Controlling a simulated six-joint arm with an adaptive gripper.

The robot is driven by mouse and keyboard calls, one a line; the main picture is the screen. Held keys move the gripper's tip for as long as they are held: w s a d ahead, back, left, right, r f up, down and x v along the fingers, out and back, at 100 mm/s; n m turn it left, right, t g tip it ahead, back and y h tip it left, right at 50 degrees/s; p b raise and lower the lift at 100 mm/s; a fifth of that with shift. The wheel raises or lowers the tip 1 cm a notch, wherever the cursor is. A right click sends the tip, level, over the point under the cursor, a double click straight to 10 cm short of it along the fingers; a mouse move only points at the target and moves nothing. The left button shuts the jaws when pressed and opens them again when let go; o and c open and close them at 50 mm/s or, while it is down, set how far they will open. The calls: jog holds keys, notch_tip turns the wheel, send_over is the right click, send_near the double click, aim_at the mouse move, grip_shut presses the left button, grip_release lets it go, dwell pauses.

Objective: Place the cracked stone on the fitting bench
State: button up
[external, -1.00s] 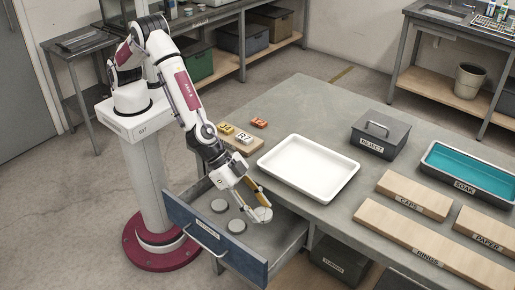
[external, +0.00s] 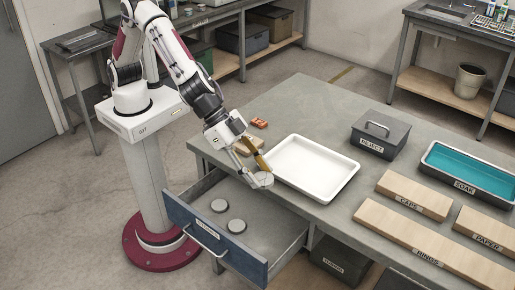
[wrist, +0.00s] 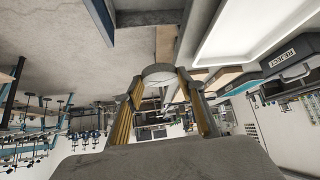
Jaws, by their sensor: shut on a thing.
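My gripper (external: 256,165) is shut on a round grey stone (external: 263,180), held above the rear of the open drawer by the bench edge. The stone also shows between the fingers in the wrist view (wrist: 158,72). I cannot make out a crack on it. The grey bench (external: 290,100) carries a white tray (external: 315,168) just right of my gripper. No surface in view reads as a fitting bench.
On the bench stand a lidded REJECT box (external: 380,135), a teal SOAK tray (external: 468,170) and wooden blocks labelled CAPS (external: 414,193), RINGS (external: 425,252) and PAPER (external: 487,232). The bench's back left is clear.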

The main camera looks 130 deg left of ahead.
aim_at(257, 176)
notch_tip(257, 176, up, 5)
jog(key=shift+f, duration=0.1)
jog(key=s+a+n+g+y, duration=0.1)
jog(key=s+a+n+y, duration=0.2)
jog(key=a, duration=1)
jog(key=s+a+n+g, duration=0.15)
jog(key=s+a, duration=0.35)
jog(key=a, duration=0.7)
jog(key=s+a+n+y, duration=0.25)
jog(key=s+a, duration=0.25)
jog(key=a, duration=0.8)
jog(key=shift+n+h, duration=0.3)
jog(key=shift+h, duration=0.15)
jog(key=shift+a+f, duration=0.15)
jog(key=shift+f, duration=2.55)
jog(key=shift+f, duration=2.9)
jog(key=shift+f, duration=2.1)
